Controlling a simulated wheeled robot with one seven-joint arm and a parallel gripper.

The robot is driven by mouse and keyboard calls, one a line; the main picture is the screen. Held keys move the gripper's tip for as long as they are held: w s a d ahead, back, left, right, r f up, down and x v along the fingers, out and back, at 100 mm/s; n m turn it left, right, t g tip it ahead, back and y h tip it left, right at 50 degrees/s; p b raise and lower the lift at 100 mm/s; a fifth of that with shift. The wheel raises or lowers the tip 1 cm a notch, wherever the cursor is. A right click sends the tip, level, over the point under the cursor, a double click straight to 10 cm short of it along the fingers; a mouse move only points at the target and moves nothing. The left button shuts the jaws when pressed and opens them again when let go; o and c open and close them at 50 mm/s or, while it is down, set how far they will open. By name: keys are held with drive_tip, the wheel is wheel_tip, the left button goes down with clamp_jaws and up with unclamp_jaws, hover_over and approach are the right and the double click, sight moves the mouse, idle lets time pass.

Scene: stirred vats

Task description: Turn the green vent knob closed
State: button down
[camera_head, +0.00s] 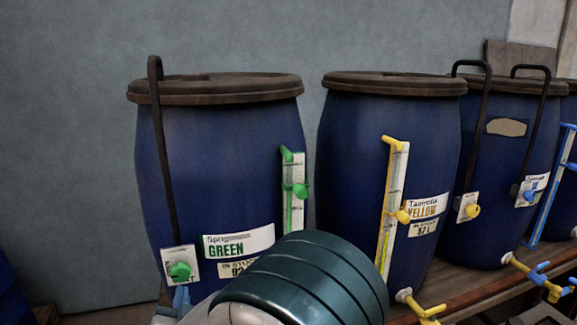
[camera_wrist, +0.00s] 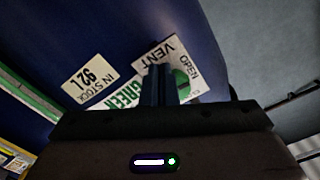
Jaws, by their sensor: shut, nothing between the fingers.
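The green vent knob (camera_head: 180,271) sits on a white plate (camera_head: 193,255) low on the left blue vat. In the wrist view, the knob (camera_wrist: 183,83) is partly hidden behind my fingers, and its plate reads VENT and OPEN. My gripper (camera_wrist: 160,70) is shut and empty, with its dark blue fingers in front of the plate, beside the knob. In the head view, its blue fingers (camera_head: 181,297) show just below the knob. I cannot tell whether they touch it.
A black pipe (camera_head: 165,160) rises from the vent plate to the lid. A green-marked gauge (camera_head: 294,200) stands at this vat's right. A similar vat (camera_head: 360,150) labelled yellow stands beside it, with more vats farther right. My arm covers the lower middle of the head view.

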drive_tip(key=shift+w+a, duration=0.2)
drive_tip(key=shift+w, duration=0.25)
drive_tip(key=shift+r, duration=0.25)
idle(0.5)
drive_tip(key=shift+s+a+r+b, duration=0.1)
drive_tip(key=shift+a+r+b, duration=0.2)
drive_tip(key=shift+b, duration=0.55)
drive_tip(key=shift+s+a+r+b, duration=0.1)
drive_tip(key=shift+a+b, duration=0.3)
drive_tip(key=shift+b, duration=0.4)
drive_tip(key=shift+s+a+r+b, duration=0.1)
drive_tip(key=shift+a+r+b, duration=0.25)
drive_tip(key=shift+b, duration=0.1)
drive_tip(key=shift+s+a+f+b, duration=0.1)
drive_tip(key=shift+a+f+b, duration=0.15)
drive_tip(key=shift+b, duration=0.2)
drive_tip(key=v, duration=0.6)
drive_tip(key=shift+b, duration=0.45)
drive_tip(key=shift+a, duration=0.1)
